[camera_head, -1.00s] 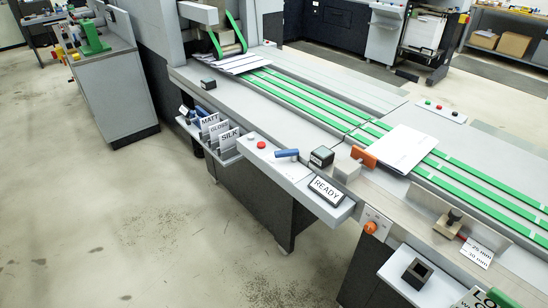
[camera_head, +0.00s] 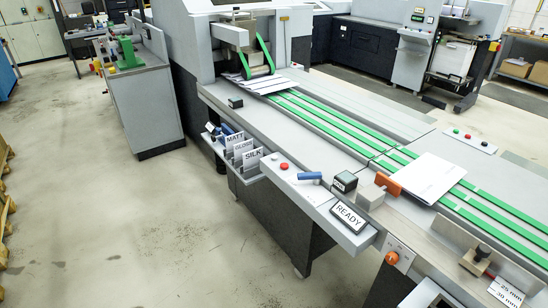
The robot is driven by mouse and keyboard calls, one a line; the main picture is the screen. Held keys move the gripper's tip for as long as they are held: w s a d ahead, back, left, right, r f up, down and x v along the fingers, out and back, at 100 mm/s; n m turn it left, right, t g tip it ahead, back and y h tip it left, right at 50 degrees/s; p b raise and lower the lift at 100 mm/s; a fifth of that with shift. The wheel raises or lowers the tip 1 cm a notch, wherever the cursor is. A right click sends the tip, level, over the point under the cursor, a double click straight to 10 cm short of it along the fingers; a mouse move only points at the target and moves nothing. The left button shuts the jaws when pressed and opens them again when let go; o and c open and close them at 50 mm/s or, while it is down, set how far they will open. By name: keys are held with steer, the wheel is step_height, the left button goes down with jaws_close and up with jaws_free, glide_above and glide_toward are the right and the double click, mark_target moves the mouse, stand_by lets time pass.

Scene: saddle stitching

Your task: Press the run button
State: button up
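No button label reading "run" can be made out, so I cannot tell which one it is. On the front ledge (camera_head: 322,199) of the stitching machine are a pale button (camera_head: 273,156) and a red button (camera_head: 284,165). To their right are a blue handle (camera_head: 309,176) and a sign reading READY (camera_head: 348,216). A second small box (camera_head: 475,139) across the conveyor carries a few buttons, with a red one (camera_head: 468,136) among them. My gripper is not in view.
A dark block (camera_head: 344,182) and an orange-handled clamp (camera_head: 386,185) sit behind the READY sign. White sheets (camera_head: 428,177) lie on the green-belted conveyor. The floor (camera_head: 165,220) in front is clear.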

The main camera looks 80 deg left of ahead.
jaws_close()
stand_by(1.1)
